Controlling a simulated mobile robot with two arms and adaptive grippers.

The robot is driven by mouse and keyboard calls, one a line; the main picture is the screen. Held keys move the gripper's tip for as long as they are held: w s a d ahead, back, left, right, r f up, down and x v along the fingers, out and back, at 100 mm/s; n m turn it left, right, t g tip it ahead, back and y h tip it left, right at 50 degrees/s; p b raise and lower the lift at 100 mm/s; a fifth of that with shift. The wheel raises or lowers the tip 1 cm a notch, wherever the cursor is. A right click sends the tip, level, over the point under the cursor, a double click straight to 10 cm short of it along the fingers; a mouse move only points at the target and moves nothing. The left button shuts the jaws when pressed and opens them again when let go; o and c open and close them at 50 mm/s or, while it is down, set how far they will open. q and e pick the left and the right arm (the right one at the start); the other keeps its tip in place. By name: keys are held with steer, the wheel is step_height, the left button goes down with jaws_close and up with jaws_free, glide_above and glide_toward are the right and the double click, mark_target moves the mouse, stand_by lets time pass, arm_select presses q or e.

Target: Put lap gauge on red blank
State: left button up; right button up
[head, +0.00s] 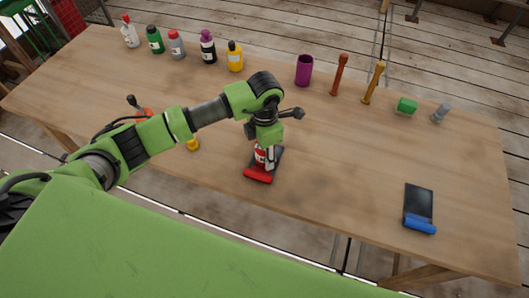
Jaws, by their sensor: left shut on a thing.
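A dark slate-like blank with a red front edge, the red blank (258,175), lies on the table near the middle. My left gripper (266,158) points down over it and is shut on a small red and white piece (260,154), possibly the lap gauge. The fingers and arm hide much of this piece. I cannot tell whether it touches the blank. A similar dark blank with a blue front edge (420,227) lies at the right. My right gripper is out of view.
Several bottles, such as a yellow one (235,57), stand along the back left. A yellow item (193,144) sits beside my arm. The table's right middle is clear.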

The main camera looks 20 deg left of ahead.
arm_select(q)
steer(key=o, duration=0.9)
steer(key=shift+r, duration=0.4)
step_height(320, 180, up, 11)
steer(key=b, duration=0.2)
steer(key=shift+f+b, duration=0.2)
steer(key=shift+b, duration=0.1)
steer(key=shift+r, duration=0.45)
